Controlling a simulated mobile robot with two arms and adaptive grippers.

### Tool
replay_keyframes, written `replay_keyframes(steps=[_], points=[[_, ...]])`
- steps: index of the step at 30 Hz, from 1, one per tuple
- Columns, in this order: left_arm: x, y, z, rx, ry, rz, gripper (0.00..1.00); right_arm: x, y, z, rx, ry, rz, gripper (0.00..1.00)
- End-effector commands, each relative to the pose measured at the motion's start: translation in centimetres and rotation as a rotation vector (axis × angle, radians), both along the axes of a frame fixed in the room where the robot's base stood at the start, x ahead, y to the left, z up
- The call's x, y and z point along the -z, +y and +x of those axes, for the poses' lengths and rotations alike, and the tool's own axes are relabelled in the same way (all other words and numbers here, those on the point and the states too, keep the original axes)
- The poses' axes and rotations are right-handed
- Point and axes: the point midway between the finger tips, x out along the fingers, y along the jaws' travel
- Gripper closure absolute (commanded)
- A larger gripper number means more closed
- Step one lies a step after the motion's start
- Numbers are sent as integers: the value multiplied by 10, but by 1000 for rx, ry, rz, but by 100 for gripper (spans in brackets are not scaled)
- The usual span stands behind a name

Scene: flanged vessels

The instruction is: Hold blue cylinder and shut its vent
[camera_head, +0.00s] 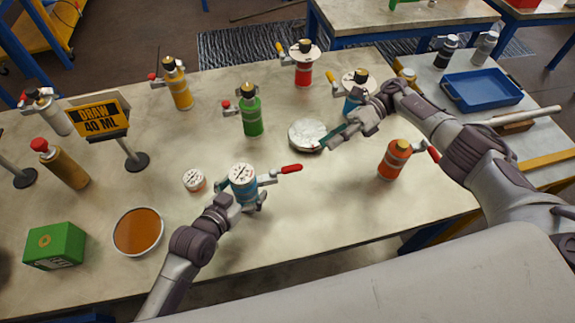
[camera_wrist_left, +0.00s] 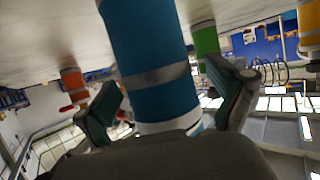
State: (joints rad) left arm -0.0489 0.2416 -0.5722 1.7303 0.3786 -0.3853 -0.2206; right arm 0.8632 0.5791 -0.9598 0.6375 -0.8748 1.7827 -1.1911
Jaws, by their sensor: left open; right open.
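A blue cylinder (camera_head: 240,188) with a white round top stands upright at the table's front middle. A lever with a red grip (camera_head: 291,168) sticks out to its right. My left gripper (camera_head: 246,206) is at this cylinder, partly hidden by its own arm. In the left wrist view the blue cylinder (camera_wrist_left: 150,50) stands between the open fingers of my left gripper (camera_wrist_left: 168,100); I cannot tell whether they touch it. My right gripper (camera_head: 332,140) is open and empty beside a silvery round disc (camera_head: 306,132), apart from the red grip.
A green cylinder (camera_head: 251,115), a yellow one (camera_head: 179,88), a red one (camera_head: 303,75) and an orange one (camera_head: 393,161) stand around. A small white-lidded jar (camera_head: 194,180), an orange-filled dish (camera_head: 138,230) and a green box (camera_head: 55,246) are left of my left gripper.

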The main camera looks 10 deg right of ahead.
Motion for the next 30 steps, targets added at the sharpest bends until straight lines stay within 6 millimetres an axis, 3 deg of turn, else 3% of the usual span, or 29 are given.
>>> replay_keyframes(steps=[5, 20, 30], points=[[-3, 7, -8, 0, 2, 1, 5, 0, 0, 0, 0, 0, 0, 54], [-39, 61, -77, 0, 2, 3, 5, 0, 0, 0, 0, 0, 0, 54], [-46, 69, -87, 0, -1, -1, 5, 0, 0, 0, 0, 0, 0, 54]])
